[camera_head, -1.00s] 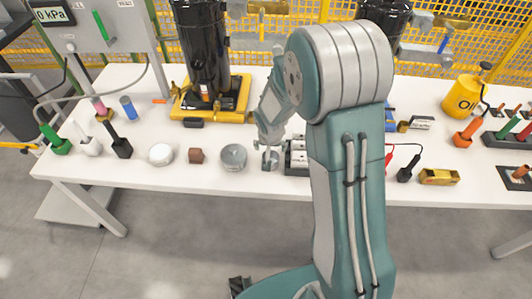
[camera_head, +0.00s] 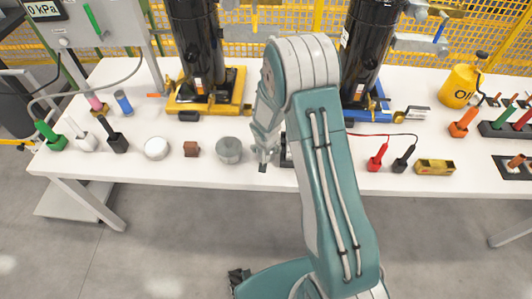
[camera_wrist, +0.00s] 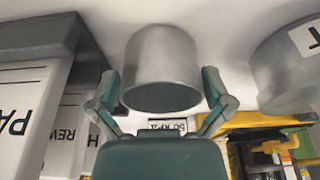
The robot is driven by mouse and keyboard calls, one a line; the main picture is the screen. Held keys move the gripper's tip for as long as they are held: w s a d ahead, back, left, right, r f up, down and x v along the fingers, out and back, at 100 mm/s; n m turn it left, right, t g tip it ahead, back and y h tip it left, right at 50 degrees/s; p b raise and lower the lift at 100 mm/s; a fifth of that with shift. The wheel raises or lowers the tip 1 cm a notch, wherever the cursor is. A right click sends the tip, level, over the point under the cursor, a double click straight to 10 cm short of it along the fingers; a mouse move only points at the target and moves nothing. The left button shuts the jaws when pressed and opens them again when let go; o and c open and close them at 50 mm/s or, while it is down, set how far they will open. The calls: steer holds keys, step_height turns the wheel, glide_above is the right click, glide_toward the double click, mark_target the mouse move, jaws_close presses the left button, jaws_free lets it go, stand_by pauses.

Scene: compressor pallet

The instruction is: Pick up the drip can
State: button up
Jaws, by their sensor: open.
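The drip can appears to be the plain grey metal can (camera_wrist: 162,62), which stands between my fingers in the wrist view. My gripper (camera_wrist: 160,82) is open, with one finger on each side of the can. A gap shows beside the can's left side, and the right finger is close to its wall; I cannot tell if it touches. In the head view my gripper (camera_head: 264,158) is low over the front of the white table (camera_head: 215,175). The can is hidden there behind my gripper and wrist.
A wider grey tin (camera_head: 229,150) stands just left of my gripper; it also shows with a label in the wrist view (camera_wrist: 288,68). Labelled bins (camera_wrist: 38,100) stand close on the other side.

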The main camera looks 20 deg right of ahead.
steer(key=shift+a, duration=0.15)
steer(key=c, duration=1)
